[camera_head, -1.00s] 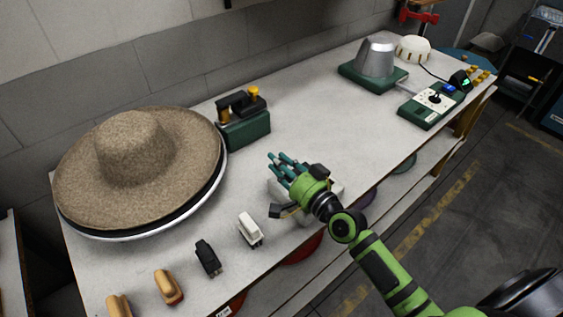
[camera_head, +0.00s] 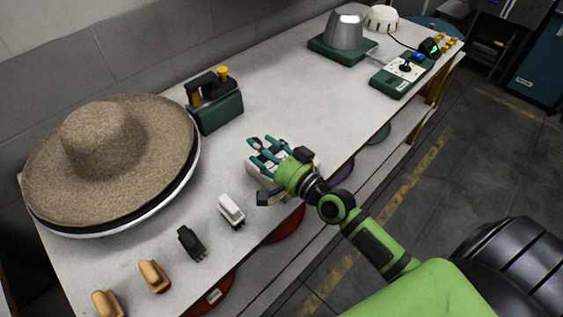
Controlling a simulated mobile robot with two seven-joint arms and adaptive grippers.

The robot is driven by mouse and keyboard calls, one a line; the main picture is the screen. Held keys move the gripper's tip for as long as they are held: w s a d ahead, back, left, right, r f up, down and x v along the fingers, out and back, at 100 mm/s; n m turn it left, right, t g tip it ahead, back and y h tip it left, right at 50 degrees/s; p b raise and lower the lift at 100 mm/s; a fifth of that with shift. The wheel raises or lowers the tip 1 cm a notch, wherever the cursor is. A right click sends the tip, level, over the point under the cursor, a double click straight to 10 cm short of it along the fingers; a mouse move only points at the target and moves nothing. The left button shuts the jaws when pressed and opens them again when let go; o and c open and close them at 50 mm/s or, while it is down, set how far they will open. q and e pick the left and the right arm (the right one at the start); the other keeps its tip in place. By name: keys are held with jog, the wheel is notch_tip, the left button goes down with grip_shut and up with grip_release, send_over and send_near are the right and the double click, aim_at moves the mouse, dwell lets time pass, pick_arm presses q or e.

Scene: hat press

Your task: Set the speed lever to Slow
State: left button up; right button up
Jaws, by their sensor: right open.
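A green control box (camera_head: 385,86) stands at the far right end of the bench. A black lever (camera_head: 405,66) rises from its pale top plate; the speed markings are too small to read, so I cannot tell its setting. My right gripper (camera_head: 264,153), green with teal fingers, is open over the middle front of the bench, well to the left of the control box and apart from it. A pale object (camera_head: 262,178) is partly hidden beneath it. My left gripper is out of view.
A wide-brimmed hat (camera_head: 105,140) fills the bench's left end. A green device with a yellow knob (camera_head: 218,110) stands behind my gripper. A grey metal form on a green base (camera_head: 345,30) stands left of the control box. Small black, white and tan items line the front. The bench middle is clear.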

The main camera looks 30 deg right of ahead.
jog(key=v, duration=0.9)
jog(key=shift+s, duration=0.25)
jog(key=shift+d, duration=0.1)
